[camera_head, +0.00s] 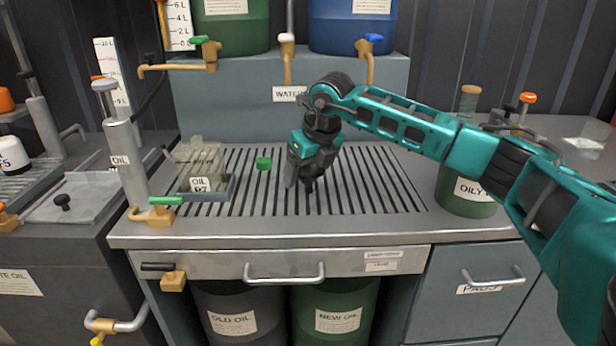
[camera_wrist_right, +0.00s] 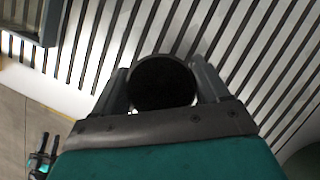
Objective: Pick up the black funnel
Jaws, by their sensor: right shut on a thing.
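The black funnel (camera_wrist_right: 163,82) shows in the right wrist view as a dark round shape between the two fingers of my right gripper (camera_wrist_right: 160,88). The fingers are shut on it, one on each side. In the head view my right gripper (camera_head: 306,168) points down over the slatted grate in the middle of the bench. A small dark tip pokes out below it; most of the funnel is hidden by the gripper there. I cannot tell whether the tip touches the grate.
A green cap-like piece (camera_head: 263,162) is left of the gripper. An oil tray with packs (camera_head: 200,170) stands farther left, and a green oily container (camera_head: 467,195) to the right. Brass taps (camera_head: 287,62) hang behind. The grate's right part (camera_head: 385,185) is clear.

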